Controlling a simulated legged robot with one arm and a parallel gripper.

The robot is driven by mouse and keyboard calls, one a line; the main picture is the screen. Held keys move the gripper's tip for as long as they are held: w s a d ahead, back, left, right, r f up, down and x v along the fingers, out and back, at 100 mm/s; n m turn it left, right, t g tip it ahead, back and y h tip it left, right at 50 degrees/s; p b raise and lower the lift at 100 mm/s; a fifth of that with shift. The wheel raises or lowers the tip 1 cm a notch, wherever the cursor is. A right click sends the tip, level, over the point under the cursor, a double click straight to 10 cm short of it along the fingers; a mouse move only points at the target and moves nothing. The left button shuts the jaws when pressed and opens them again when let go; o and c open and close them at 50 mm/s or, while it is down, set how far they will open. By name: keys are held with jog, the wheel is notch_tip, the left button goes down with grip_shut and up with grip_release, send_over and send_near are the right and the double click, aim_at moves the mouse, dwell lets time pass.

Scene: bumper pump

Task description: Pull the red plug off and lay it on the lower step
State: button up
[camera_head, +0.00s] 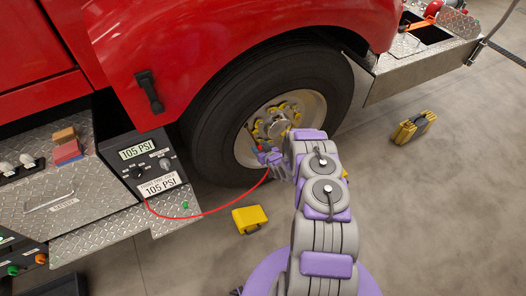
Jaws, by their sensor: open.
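My gripper (268,157), purple and grey, is at the front wheel's hub, its fingers open. A small red spot, likely the red plug (261,148), shows right at the fingertips. It is too small to tell whether the fingers touch it. A thin red hose (205,215) runs from the grey pressure box up to the gripper area, where its end is partly hidden. The lower step (118,238) is a diamond-plate ledge below the box, at the lower left. Its visible top is mostly bare, with a small green item (185,205) near its right edge.
The pressure box (148,163) reads 105 PSI. The upper step (60,208) holds red and tan blocks (67,147). The tire (225,110) surrounds the hub. Yellow cases stand on the floor, one near the wheel (250,218) and one at right (413,127).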

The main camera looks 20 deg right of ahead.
jog(key=shift+w+a+r, duration=0.1)
jog(key=shift+w+r, duration=0.15)
jog(key=shift+r, duration=0.1)
grip_shut()
dwell(0.3)
jog(key=shift+s+f, duration=0.25)
jog(key=shift+s, duration=0.05)
jog(key=shift+s+f+p, duration=0.1)
jog(key=shift+s+p, duration=0.45)
jog(key=shift+s, duration=2.3)
